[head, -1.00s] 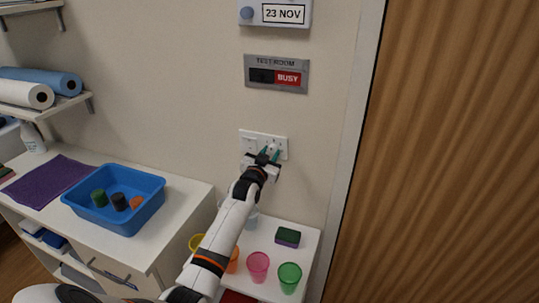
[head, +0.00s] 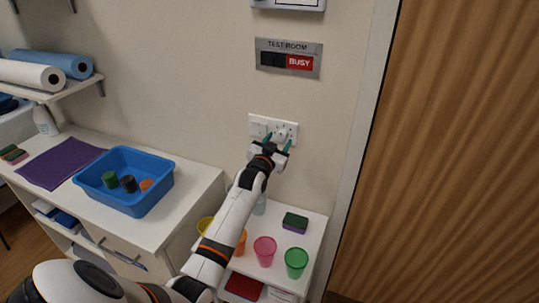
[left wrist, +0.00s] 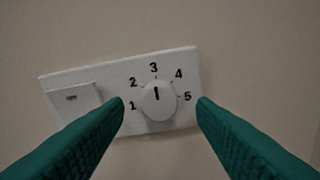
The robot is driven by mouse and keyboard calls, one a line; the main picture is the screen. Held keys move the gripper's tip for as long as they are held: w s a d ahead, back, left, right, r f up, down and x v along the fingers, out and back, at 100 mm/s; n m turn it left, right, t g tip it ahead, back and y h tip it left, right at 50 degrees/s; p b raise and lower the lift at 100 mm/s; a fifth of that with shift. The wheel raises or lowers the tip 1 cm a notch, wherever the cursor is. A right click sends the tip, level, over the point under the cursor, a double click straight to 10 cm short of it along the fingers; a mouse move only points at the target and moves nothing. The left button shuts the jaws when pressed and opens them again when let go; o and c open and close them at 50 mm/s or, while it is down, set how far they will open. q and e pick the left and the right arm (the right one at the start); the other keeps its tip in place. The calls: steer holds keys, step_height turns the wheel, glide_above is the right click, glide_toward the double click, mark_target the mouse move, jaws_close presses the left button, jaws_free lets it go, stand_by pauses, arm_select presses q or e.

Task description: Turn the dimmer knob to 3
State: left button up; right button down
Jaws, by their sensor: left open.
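The dimmer knob (left wrist: 158,102) is a round white dial on a white wall plate (left wrist: 65,80), with numbers 1 to 5 around it. Its dark pointer line points up at the 3. A rocker switch (left wrist: 75,102) sits left of it on the same plate. In the head view the plate (head: 258,120) is on the wall below the sign. My left gripper (head: 278,141) is open in front of the plate. In the left wrist view its green fingers (left wrist: 160,103) stand either side of the knob, with gaps between. My right gripper is out of view.
A low white table below holds coloured cups (head: 265,251) and a sponge (head: 295,223). A blue tub (head: 135,200) stands on the left counter (head: 200,188). A TEST ROOM sign (head: 289,58) reads BUSY. A wooden door (head: 450,150) fills the right.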

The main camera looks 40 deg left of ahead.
arm_select(q)
steer(key=b+v, duration=0.1)
steer(key=v, duration=0.9)
steer(key=shift+s+b, duration=0.2)
steer(key=shift+b, duration=0.15)
steer(key=shift+a, duration=0.1)
